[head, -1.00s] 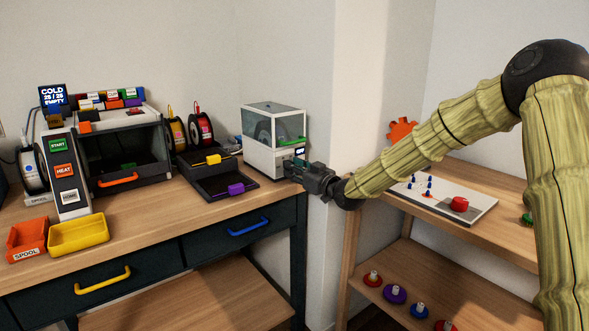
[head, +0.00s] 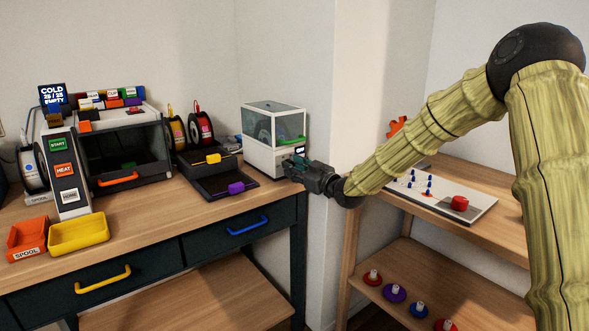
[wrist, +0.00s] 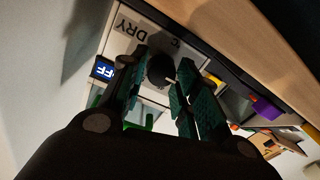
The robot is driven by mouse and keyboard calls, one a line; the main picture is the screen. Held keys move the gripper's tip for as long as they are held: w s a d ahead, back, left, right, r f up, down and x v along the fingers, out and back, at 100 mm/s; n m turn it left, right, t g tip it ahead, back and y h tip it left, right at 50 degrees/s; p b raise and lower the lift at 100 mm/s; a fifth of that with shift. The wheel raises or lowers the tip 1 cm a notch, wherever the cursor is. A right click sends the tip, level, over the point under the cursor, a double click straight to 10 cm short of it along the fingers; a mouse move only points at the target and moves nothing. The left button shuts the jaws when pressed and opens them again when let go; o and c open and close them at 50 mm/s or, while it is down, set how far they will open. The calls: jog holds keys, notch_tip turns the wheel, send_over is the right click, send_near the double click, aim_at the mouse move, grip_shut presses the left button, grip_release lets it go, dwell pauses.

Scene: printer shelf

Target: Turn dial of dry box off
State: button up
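The dry box (head: 262,160) is a white box with a clear upper part, at the back right end of the bench. My gripper (head: 296,168) is at its lower right front in the head view. In the wrist view the black round dial (wrist: 160,71) lies between the two teal-padded fingers of my gripper (wrist: 158,82). The fingers look closed in on its sides, though the exact contact is hard to see. A small pale mark shows at the dial's edge. Beside the dial, a small blue display (wrist: 104,70) reads OFF, upside down, and the panel carries the word DRY.
A black tray with a purple handle (head: 237,188) stands left of the dry box. A green handle (head: 292,140) is on the box front. A wall corner (head: 350,100) is behind my gripper. A wooden shelf (head: 485,225) with a board and red button stands at right.

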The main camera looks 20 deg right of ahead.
jog(key=shift+o, duration=1.1)
jog(key=shift+s, duration=0.1)
jog(key=v, duration=1.2)
